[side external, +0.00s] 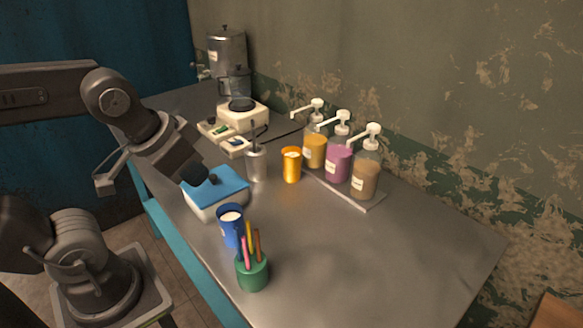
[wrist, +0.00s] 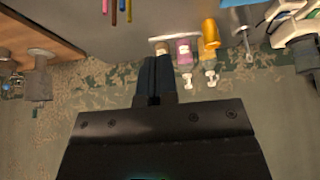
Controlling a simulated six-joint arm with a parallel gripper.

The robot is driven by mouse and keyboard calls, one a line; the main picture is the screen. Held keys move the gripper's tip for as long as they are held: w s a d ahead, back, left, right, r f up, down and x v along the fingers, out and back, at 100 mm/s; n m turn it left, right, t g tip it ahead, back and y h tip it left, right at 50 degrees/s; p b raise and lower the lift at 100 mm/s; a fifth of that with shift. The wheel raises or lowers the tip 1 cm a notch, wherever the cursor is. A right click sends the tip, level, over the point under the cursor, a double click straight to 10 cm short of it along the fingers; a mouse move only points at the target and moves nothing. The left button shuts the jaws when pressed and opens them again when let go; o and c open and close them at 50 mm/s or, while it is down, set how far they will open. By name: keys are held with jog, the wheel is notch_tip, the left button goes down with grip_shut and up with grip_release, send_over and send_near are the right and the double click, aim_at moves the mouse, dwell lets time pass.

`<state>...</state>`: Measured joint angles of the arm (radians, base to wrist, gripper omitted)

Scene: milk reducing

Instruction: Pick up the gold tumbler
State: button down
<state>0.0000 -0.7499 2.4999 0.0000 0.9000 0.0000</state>
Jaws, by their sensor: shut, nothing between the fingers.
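The gold tumbler (side external: 291,165) stands upright on the metal table, left of the pump bottles in the side view. It holds something pale at its top. In the wrist view the gold tumbler (wrist: 210,34) shows at the upper right, beyond the fingers. My gripper (side external: 203,178) is above the blue-topped white box in the side view, well left of the tumbler. In the wrist view my gripper (wrist: 155,78) has its two dark fingers together, with nothing between them.
Pump bottles (side external: 338,163) stand on a tray right of the tumbler. A metal cup (side external: 256,165) stands close on its left. The blue-topped box (side external: 216,200), blue cup (side external: 231,224) and green pen pot (side external: 252,272) line the front edge. The table's right part (side external: 400,255) is clear.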

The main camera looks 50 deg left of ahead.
jog(key=c, duration=1.9)
grip_release()
jog(key=o, duration=1.4)
jog(key=m+t+y, duration=0.2)
jog(key=m+y, duration=1)
jog(key=m, duration=1.3)
send_near(292, 155)
jog(key=shift+a+r+x, duration=0.1)
jog(key=shift+r+x, duration=0.1)
jog(key=shift+x, duration=1.65)
jog(key=shift+a+r+x, duration=0.1)
jog(key=shift+r+x, duration=0.05)
jog(key=shift+x, duration=1.65)
